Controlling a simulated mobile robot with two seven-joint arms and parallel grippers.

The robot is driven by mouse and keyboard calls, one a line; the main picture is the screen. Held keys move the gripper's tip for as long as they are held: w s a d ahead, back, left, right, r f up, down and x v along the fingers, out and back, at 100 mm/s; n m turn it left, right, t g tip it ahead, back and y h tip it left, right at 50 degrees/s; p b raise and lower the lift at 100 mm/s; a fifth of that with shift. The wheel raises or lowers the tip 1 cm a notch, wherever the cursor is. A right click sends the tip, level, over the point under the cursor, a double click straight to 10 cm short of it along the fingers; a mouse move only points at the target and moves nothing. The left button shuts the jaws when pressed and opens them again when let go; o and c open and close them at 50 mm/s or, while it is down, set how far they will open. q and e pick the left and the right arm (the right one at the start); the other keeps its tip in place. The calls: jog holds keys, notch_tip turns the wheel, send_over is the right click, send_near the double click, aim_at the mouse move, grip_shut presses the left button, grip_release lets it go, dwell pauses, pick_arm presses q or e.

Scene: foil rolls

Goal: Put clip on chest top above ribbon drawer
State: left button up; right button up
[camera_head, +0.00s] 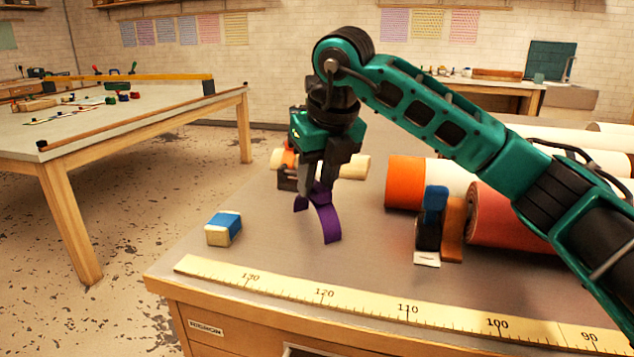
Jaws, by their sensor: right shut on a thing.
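My right gripper (322,188) reaches in from the right, points down and is shut on a purple curved clip (329,222). The clip hangs below the fingers over the grey chest top (275,262); I cannot tell whether its lower end touches the surface. The ribbon drawer (245,335) is at the chest's front left, with a small label that seems to read ribbon (206,328). The top above this drawer holds part of a yellow ruler and, further back, a blue and cream block (223,229). My left gripper is not in view.
The ruler (340,299) runs along the front edge. A dispenser-like thing with orange (288,168) stands behind my gripper. A blue, black and orange item (432,225) stands right of the clip, by orange (404,182) and red (490,217) rolls. Bare surface lies between block and clip.

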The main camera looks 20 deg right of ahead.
jog(key=shift+f, duration=0.1)
jog(key=shift+f, duration=0.1)
jog(key=o, duration=1)
jog(key=shift+o, duration=0.2)
jog(key=shift+r, duration=0.3)
jog(key=p+v, duration=0.1)
jog(key=v, duration=1)
jog(key=shift+r+p, duration=0.35)
jog(key=shift+p, duration=0.05)
jog(key=shift+s, duration=0.1)
